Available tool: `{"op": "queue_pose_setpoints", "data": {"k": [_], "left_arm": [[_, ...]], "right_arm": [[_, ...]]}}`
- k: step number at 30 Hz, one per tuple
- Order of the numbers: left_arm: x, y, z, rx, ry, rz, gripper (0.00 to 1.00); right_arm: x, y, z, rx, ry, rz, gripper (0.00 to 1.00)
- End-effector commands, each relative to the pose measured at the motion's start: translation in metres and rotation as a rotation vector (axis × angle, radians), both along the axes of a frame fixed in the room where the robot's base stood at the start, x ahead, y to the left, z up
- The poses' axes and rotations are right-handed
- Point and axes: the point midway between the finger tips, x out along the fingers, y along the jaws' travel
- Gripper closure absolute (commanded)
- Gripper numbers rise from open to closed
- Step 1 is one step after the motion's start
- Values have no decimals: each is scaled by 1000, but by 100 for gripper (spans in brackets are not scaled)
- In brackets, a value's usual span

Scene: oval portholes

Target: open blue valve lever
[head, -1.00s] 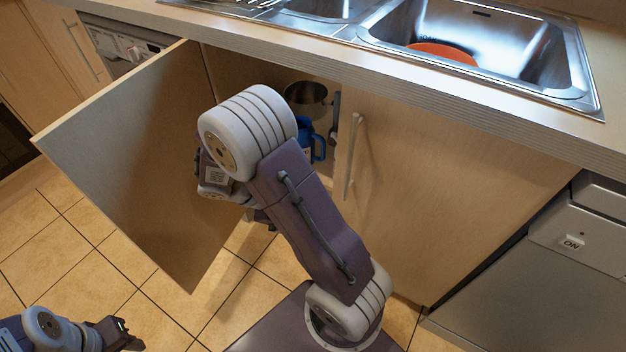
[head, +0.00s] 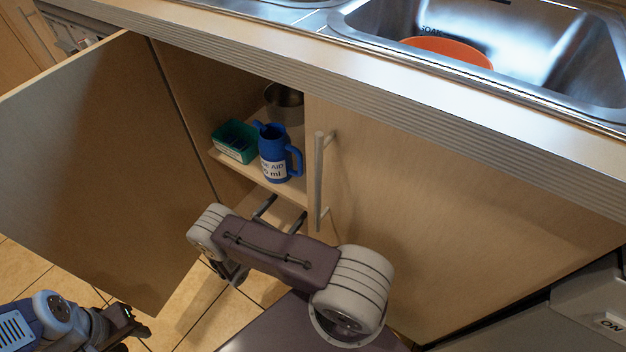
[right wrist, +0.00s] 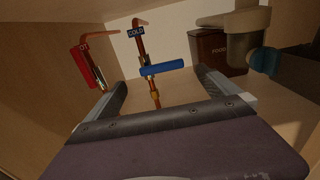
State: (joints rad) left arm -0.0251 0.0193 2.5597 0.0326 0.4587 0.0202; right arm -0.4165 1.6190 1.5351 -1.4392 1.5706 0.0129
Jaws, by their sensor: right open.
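In the right wrist view, the blue valve lever (right wrist: 163,68) sits on an upright copper pipe (right wrist: 155,92) with a blue COLD tag (right wrist: 136,32). The lever lies nearly level, crosswise to the pipe. My right gripper (right wrist: 162,80) is open and empty, its two fingers either side of the lever in the picture. I cannot tell how far short of the lever they are. In the head view, my right gripper (head: 281,213) points into the open cabinet, below the shelf; the lever is hidden there. My left gripper (head: 128,322) is low at the left, outside; its jaws are unclear.
A red lever (right wrist: 83,65) on another pipe is at the left. A brown FOOD container (right wrist: 213,52) and a grey drain fitting (right wrist: 246,38) are at the right. A shelf (head: 228,160) holds a blue jug (head: 274,160), a green box (head: 235,141) and a metal pot (head: 284,102). The cabinet door (head: 100,165) stands open.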

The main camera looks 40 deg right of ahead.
Motion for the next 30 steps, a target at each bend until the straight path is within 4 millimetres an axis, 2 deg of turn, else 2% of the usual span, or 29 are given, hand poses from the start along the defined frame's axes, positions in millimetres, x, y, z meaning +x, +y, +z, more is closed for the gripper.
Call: {"op": "queue_pose_setpoints", "data": {"k": [5,12,18,28,30], "left_arm": [[0,0,-4,0,0,0,64],[0,0,-28,0,0,0,64],[0,0,-40,0,0,0,64],[0,0,-40,0,0,0,64],[0,0,-40,0,0,0,64]], "right_arm": [[1,-7,-2,0,1,-4,0],[14,-54,-5,1,-1,-9,0],[23,-82,-3,1,0,-6,0],[25,-88,0,1,1,-3,0],[25,-88,0,1,1,-3,19]]}}
